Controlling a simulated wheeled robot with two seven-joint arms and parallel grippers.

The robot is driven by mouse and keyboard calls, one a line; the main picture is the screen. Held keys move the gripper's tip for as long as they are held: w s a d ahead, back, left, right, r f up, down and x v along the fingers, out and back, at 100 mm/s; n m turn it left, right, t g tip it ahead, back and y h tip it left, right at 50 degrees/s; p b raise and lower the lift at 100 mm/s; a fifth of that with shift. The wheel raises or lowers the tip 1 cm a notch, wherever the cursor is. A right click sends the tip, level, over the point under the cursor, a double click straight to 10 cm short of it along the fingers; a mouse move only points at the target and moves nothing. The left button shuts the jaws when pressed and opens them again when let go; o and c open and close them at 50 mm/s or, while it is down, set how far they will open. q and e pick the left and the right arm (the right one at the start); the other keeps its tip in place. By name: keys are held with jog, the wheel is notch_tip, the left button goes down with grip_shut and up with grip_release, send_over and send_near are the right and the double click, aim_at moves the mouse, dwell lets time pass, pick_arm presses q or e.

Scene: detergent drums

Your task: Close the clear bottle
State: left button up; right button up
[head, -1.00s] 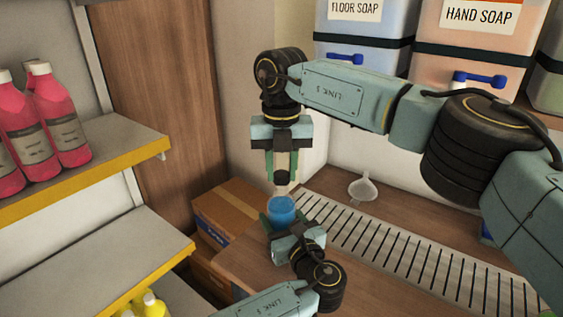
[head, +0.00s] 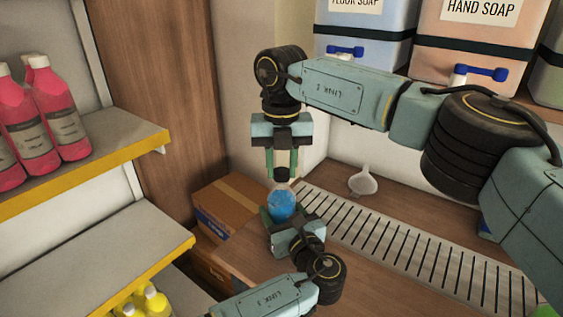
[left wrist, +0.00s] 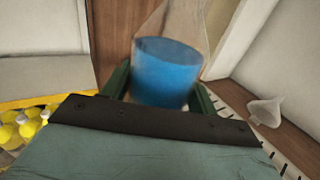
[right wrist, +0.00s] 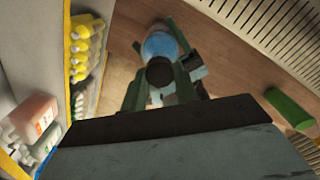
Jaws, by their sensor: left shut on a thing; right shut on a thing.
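The clear bottle (head: 281,205) holds blue liquid and stands upright in my left gripper (head: 280,216), which is shut around its body. In the left wrist view the bottle (left wrist: 167,72) shows its blue liquid below a clear upper part that narrows upward. My right gripper (head: 282,172) points straight down above the bottle and is shut on a small dark cap (right wrist: 160,72). The cap is at or just above the bottle's mouth. I cannot tell whether they touch, since the fingers and cap hide the mouth.
A white funnel (head: 362,182) lies on the counter beside a slotted metal grate (head: 400,250). Cardboard boxes (head: 228,205) stand behind the bottle at left. Shelves with pink bottles (head: 60,115) and yellow bottles (head: 150,300) are at left. Large soap drums (head: 470,50) stand at the back.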

jog(key=shift+f, duration=0.1)
pick_arm(q)
grip_shut()
pick_arm(e)
jog(key=m, duration=1)
jog(key=shift+m, duration=0.3)
jog(key=m, duration=1.2)
jog(key=o, duration=0.9)
